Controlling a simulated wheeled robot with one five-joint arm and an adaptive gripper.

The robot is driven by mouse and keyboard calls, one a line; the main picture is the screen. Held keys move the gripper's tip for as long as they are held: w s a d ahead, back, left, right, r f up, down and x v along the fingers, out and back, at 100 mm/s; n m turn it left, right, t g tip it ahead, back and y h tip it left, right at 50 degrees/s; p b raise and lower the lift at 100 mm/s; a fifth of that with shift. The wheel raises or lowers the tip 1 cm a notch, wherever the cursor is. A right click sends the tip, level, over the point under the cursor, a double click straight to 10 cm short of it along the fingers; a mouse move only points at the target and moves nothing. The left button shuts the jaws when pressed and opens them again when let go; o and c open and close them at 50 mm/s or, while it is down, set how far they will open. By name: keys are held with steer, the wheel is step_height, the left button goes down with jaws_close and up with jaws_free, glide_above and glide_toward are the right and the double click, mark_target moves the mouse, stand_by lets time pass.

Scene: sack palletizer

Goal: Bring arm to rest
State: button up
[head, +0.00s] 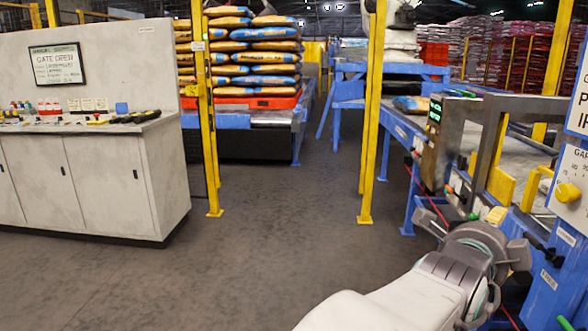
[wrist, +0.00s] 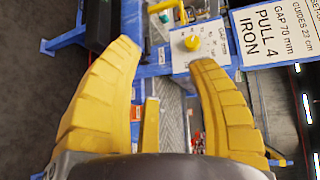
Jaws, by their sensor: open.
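My arm reaches in from the bottom right of the head view, beside the blue conveyor machine (head: 560,262). My gripper (wrist: 168,55) shows in the wrist view as two yellow fingers spread wide apart, with nothing between them. In the head view its end (head: 496,214) is small and partly hidden behind my wrist. Beyond the fingers in the wrist view is a white panel with a yellow knob (wrist: 192,41). The same knob shows at the right edge of the head view (head: 567,193). The fingers appear apart from it.
A grey control cabinet (head: 85,180) stands at the left. Yellow gate posts (head: 372,120) flank a passage of clear grey floor (head: 270,230). Stacked sacks (head: 250,50) sit on a red pallet (head: 262,100) behind. A sign (wrist: 275,33) hangs beside the knob panel.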

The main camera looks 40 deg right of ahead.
steer(key=w+a+r+n+t+y+p, duration=0.2)
steer(key=w+a+n+t+y+p, duration=0.6)
steer(key=w+a+n+p, duration=0.95)
steer(key=a+r+n+g+y+p, duration=0.2)
steer(key=a+n+g+y+p, duration=0.2)
steer(key=a+n, duration=1.5)
steer(key=a+y+p, duration=0.2)
steer(key=y+p, duration=0.1)
steer(key=shift+a+r+g+y+p, duration=0.15)
steer(key=shift+a+g+y+p, duration=0.15)
